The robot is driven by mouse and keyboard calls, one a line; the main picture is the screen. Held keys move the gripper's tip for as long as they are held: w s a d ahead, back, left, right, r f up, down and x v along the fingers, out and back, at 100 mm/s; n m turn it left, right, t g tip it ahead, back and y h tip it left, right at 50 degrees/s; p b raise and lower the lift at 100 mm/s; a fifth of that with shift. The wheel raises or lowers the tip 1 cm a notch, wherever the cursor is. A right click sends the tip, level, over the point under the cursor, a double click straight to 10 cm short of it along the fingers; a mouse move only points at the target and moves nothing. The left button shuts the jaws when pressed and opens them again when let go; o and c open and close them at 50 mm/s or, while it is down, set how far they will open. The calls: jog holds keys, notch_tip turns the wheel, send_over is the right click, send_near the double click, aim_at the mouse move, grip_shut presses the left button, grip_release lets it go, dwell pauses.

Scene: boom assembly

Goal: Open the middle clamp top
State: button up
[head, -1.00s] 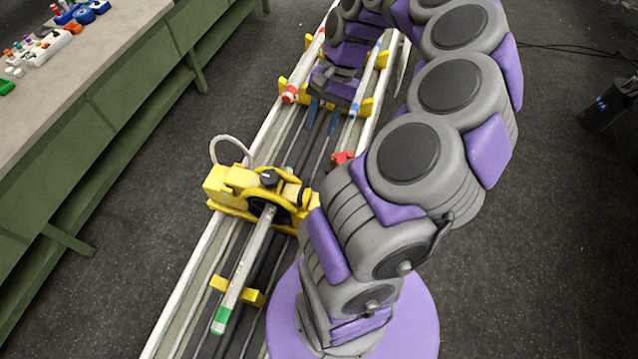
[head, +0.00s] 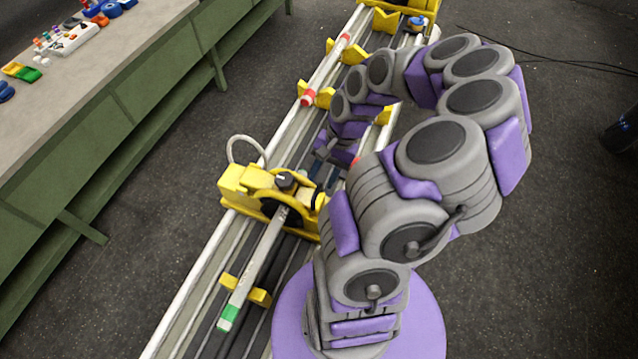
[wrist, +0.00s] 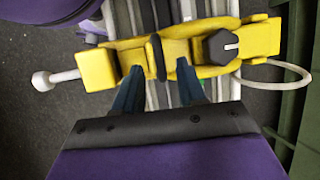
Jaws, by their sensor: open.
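The yellow clamp (head: 240,183) sits across the rail, with a black knob (head: 287,181) on top and a white loop at its left end. A white rod (head: 258,262) with a green end band runs from it towards me. In the wrist view the clamp (wrist: 97,70) spans the picture, with the black knob (wrist: 220,46) right of centre. My gripper (wrist: 159,66) is open; its two dark blue fingers reach the clamp's lower edge in that view, either side of a black strip. I cannot tell whether they touch. In the head view my arm partly hides the clamp's right end.
Yellow V-shaped supports (head: 352,50) stand farther along the rail, near a red-banded rod (head: 308,97). A green-sided workbench (head: 75,165) with small parts runs along the left. The dark floor at right is open, apart from cables and a black canister (head: 622,132).

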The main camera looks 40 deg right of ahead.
aim_at(318, 190)
jog(key=x, duration=0.3)
jog(key=shift+d+f, duration=0.25)
jog(key=shift+f, duration=0.1)
jog(key=shift+a, duration=0.15)
jog(key=shift+a, duration=0.15)
jog(key=shift+c, duration=0.9)
grip_shut()
